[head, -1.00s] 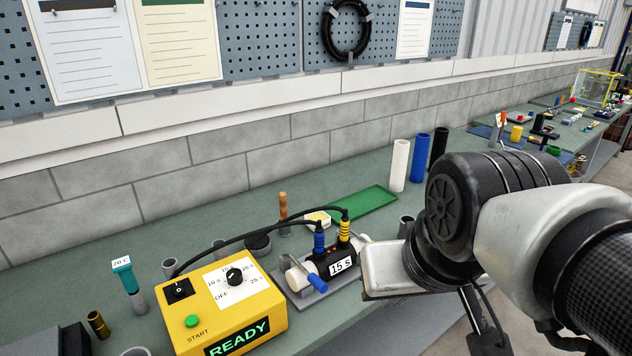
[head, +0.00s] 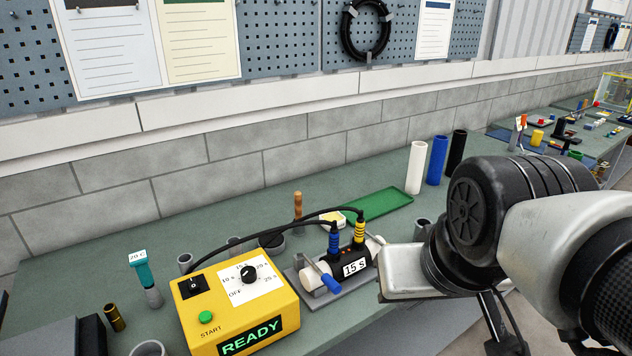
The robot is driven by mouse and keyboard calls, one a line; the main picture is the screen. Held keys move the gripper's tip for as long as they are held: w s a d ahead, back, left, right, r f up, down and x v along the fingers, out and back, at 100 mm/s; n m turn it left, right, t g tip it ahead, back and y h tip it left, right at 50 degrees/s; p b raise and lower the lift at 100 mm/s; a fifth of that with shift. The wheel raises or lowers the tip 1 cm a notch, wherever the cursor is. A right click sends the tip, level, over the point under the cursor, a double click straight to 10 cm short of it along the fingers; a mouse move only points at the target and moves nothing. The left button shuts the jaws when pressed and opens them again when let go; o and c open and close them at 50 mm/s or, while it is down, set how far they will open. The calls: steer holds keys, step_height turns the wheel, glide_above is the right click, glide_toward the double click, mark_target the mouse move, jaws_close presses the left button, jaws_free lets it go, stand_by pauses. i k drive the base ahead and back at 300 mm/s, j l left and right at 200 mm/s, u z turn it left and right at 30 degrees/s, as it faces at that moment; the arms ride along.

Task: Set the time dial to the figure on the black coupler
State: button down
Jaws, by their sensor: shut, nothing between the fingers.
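The time dial (head: 248,274) is a small black knob on the white plate of a yellow control box (head: 205,325). Around it are OFF, 10 s, a partly hidden mark, 20 s and 25 s; its exact pointing is too small to tell. The black coupler (head: 343,262) lies around a white pipe in a grey clamp with a blue handle. Its label (head: 355,268) reads 15 s, and blue and yellow plugs stand on it. My gripper (head: 405,285) is right of the coupler, apart from the dial; its silver body shows, and its fingertips are not clearly visible.
The box has a black switch (head: 194,286), a green START button (head: 206,317) and a READY display (head: 251,337). Black cables arch from the box to the coupler. A green tray (head: 375,205) and upright tubes (head: 416,168) stand behind. A teal-topped tool (head: 146,275) stands left.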

mark_target(248, 274)
steer(key=u, duration=0.9)
steer(key=i+l+u, duration=0.1)
steer(key=i+l, duration=0.1)
steer(key=i, duration=0.1)
